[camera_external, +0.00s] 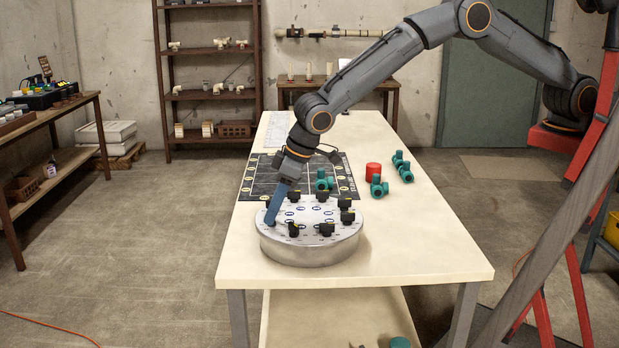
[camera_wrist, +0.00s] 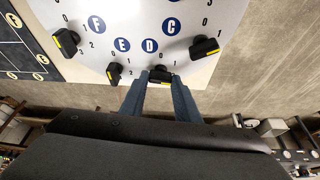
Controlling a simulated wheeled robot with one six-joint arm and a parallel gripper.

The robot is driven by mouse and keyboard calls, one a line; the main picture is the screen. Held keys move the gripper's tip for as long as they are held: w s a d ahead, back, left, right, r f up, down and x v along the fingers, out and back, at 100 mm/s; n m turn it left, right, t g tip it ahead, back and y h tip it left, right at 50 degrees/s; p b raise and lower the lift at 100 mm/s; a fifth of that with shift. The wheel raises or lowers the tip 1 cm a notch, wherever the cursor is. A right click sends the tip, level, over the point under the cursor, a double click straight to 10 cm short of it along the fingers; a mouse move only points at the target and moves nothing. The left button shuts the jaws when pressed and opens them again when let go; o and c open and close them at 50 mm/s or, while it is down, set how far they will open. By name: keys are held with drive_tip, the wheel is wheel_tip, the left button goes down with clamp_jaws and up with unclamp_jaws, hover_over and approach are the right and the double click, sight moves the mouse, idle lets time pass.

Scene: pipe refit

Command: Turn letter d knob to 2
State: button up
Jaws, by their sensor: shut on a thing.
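A round silver panel (camera_external: 312,246) with several black knobs around its rim stands on the table. In the wrist view its white face (camera_wrist: 140,18) shows blue discs with the letters F, E, D and C. The black letter d knob (camera_wrist: 160,74) sits just below the D disc and has a yellow mark on its near side. My gripper (camera_wrist: 159,82), with blue fingers, is shut on this knob, one finger on each side. In the external view my gripper (camera_external: 270,221) reaches down to the panel's left rim and hides that knob.
The neighbouring knobs for E (camera_wrist: 114,73) and C (camera_wrist: 204,46) stand close on either side. A dark marked mat (camera_external: 257,180), green valves (camera_external: 378,187) and a red cylinder (camera_external: 373,171) lie behind. The table's (camera_external: 420,260) right front is clear.

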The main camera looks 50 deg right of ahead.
drive_tip(key=shift+s+a+m+t+h+b, duration=0.15)
drive_tip(key=shift+m+h+b, duration=0.25)
drive_tip(key=shift+m+b, duration=0.6)
drive_tip(key=shift+w+m+t+h+b, duration=0.1)
drive_tip(key=shift+m+t+h+b, duration=0.3)
drive_tip(key=shift+m, duration=0.9)
drive_tip(key=shift+g, duration=0.25)
drive_tip(key=o, duration=1)
drive_tip(key=shift+o, duration=0.2)
drive_tip(key=b+v, duration=0.2)
drive_tip(key=v, duration=0.5)
drive_tip(key=shift+s+r+b, duration=0.25)
drive_tip(key=shift+r+b, duration=0.1)
drive_tip(key=shift+r, duration=0.05)
